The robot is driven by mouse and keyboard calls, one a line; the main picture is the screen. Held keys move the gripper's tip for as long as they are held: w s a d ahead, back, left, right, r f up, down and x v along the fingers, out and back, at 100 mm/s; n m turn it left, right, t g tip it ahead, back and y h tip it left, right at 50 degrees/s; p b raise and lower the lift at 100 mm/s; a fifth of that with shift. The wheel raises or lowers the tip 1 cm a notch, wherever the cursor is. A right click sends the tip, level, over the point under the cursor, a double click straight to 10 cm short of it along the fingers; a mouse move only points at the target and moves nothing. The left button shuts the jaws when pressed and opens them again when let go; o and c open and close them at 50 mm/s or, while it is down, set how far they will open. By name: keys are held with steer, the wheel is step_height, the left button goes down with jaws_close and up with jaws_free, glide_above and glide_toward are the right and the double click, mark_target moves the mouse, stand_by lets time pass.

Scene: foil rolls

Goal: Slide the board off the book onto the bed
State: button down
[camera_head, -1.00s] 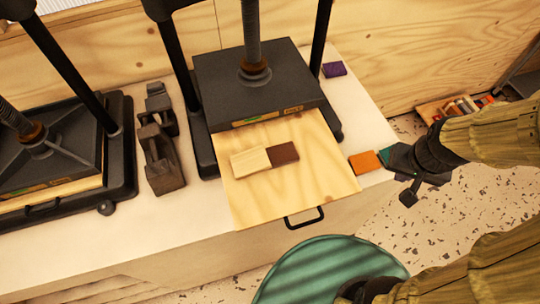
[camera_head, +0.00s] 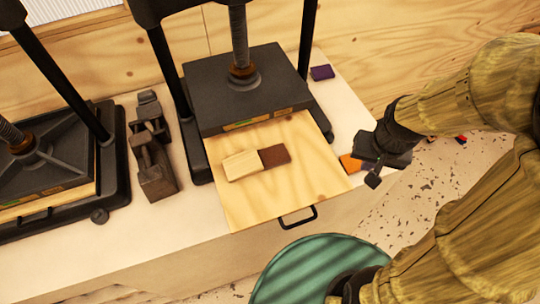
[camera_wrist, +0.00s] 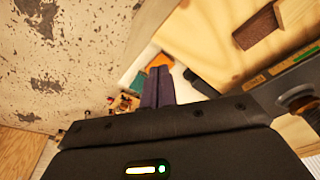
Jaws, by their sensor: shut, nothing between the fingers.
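A small pale wooden board (camera_head: 241,166) lies on the pull-out plywood bed (camera_head: 285,195) of the press, overlapping or against a dark brown book (camera_head: 275,156); I cannot tell how much of the book it covers. In the wrist view the book (camera_wrist: 256,27) and the board (camera_wrist: 297,14) show at the top right, on the bed (camera_wrist: 212,32). My gripper (camera_head: 373,180) is right of the bed by the counter's right edge, apart from board and book. Its fingers (camera_wrist: 157,86) are together and empty in the wrist view.
An orange block (camera_head: 349,163) lies beside my gripper, partly hidden. The black press plate (camera_head: 245,90) stands behind the board. A purple block (camera_head: 321,72) lies at the back right. A dark metal tool (camera_head: 152,150) and a second press stand left. A green round stool (camera_head: 310,268) is in front.

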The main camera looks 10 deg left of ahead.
steer(key=w+a+f+m+g+y+b, duration=0.3)
steer(key=w+a+f+m+b, duration=0.1)
steer(key=a+f+m, duration=0.15)
steer(key=m+g+y+b, duration=0.25)
steer(key=m+y, duration=0.25)
steer(key=m, duration=0.3)
glide_toward(271, 161)
steer(key=d+r, duration=0.3)
steer(key=d, duration=0.1)
steer(key=shift+w+a, duration=0.1)
steer(key=shift+w, duration=0.35)
steer(key=p+x, duration=0.1)
steer(key=x, duration=0.8)
steer(key=shift+a+f, duration=0.1)
steer(key=shift+a, duration=0.15)
steer(key=a, duration=0.1)
steer(key=s+a+p, duration=0.1)
steer(key=a, duration=0.1)
steer(key=shift+a+f, duration=0.1)
steer(key=shift+a, duration=0.05)
steer(key=shift+s+a+f, duration=0.1)
steer(key=shift+s+a, duration=0.05)
steer(key=shift+a, duration=0.2)
